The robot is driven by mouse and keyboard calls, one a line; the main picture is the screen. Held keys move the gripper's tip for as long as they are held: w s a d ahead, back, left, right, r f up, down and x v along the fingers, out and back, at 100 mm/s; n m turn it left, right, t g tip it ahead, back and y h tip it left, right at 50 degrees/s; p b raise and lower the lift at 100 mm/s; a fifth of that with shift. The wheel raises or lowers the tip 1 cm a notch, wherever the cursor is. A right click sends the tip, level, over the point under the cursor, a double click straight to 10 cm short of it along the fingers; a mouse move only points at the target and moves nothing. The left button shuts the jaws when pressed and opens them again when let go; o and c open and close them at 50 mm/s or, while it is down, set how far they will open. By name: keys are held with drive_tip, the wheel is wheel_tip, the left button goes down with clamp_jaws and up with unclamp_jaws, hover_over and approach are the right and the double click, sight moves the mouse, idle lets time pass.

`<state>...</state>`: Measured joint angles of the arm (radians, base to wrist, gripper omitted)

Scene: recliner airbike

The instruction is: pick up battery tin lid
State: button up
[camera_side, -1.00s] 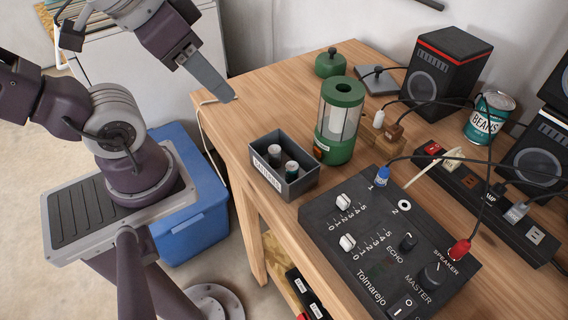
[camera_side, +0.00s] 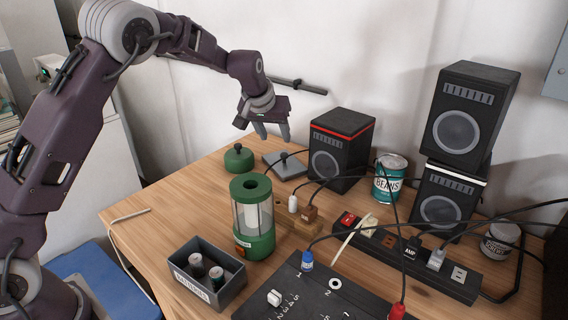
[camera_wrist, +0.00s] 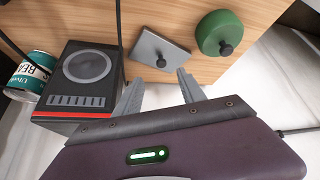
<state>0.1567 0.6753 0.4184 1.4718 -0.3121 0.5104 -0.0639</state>
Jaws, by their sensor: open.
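The battery tin lid (camera_side: 284,166) is a grey flat plate with a dark knob. It lies on the table's back part, left of the red-trimmed speaker; the wrist view shows its whole top and knob (camera_wrist: 158,50). The open-topped grey battery tin (camera_side: 225,291), with a label on its front and two batteries inside, stands at the front left. My gripper (camera_side: 273,136) is open and empty, above and behind the lid. In the wrist view its fingertips (camera_wrist: 160,77) are spread apart, pointing towards the lid's near edge.
The green lantern top (camera_side: 239,158) sits left of the lid, and the green lantern (camera_side: 253,222) stands in front. The red-trimmed speaker (camera_side: 340,150) is close on the right, with a dark cable near the lid. A beans can (camera_side: 390,178) stands farther right. The left tabletop is mostly clear.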

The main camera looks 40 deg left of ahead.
sight(284, 154)
drive_tip(key=x, duration=1.2)
drive_tip(key=shift+w+a+r, duration=0.2)
drive_tip(key=shift+w, duration=0.25)
clamp_jaws()
